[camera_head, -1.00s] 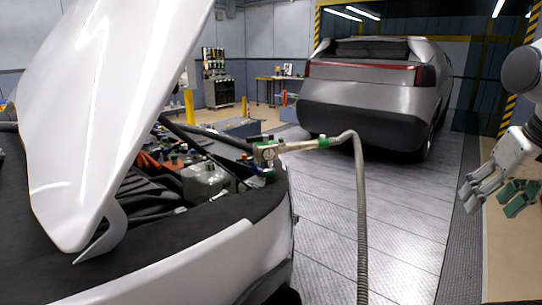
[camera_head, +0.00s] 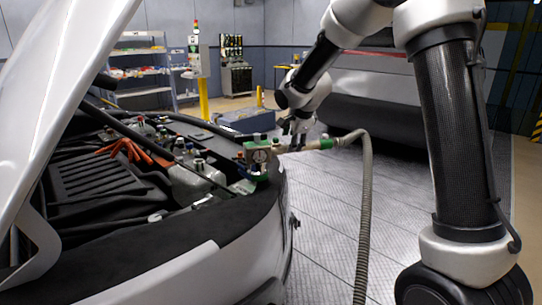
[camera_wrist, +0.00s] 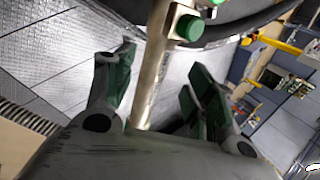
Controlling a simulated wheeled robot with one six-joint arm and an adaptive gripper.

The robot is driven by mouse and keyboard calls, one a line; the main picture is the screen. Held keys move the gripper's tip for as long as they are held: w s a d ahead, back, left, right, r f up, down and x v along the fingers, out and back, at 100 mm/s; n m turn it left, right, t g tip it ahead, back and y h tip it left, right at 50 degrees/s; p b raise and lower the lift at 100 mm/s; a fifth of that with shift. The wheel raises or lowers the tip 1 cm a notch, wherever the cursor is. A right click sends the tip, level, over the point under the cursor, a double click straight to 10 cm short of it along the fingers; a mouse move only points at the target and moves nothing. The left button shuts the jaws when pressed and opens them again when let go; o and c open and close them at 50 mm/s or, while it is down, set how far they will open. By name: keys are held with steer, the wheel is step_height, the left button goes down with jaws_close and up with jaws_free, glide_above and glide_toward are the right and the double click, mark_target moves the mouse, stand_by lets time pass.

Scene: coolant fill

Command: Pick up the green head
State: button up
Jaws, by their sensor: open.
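The green head (camera_head: 262,158) is a fill fitting with a gauge and green parts at the front edge of the open engine bay. A pale metal tube (camera_head: 295,148) runs right from it to a green collar (camera_head: 325,143) and a ribbed hose (camera_head: 365,215). My gripper (camera_head: 297,132) is at the tube, just right of the head. In the wrist view, my gripper (camera_wrist: 160,72) is open, with green-padded fingers on both sides of the tube (camera_wrist: 153,70). Gaps show between fingers and tube. A green knob (camera_wrist: 189,28) of the head shows beyond the fingertips.
The raised white hood (camera_head: 75,60) and the car's dark front edge (camera_head: 200,225) are at the left. The hose hangs to the floor. A grey car (camera_head: 385,105) stands behind my arm. Floor (camera_head: 320,230) is clear between the car and the hose.

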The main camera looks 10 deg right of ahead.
steer(key=x, duration=0.5)
steer(key=shift+s+a+f, duration=0.25)
steer(key=shift+a+f, duration=0.05)
jaws_close()
steer(key=shift+r, duration=0.15)
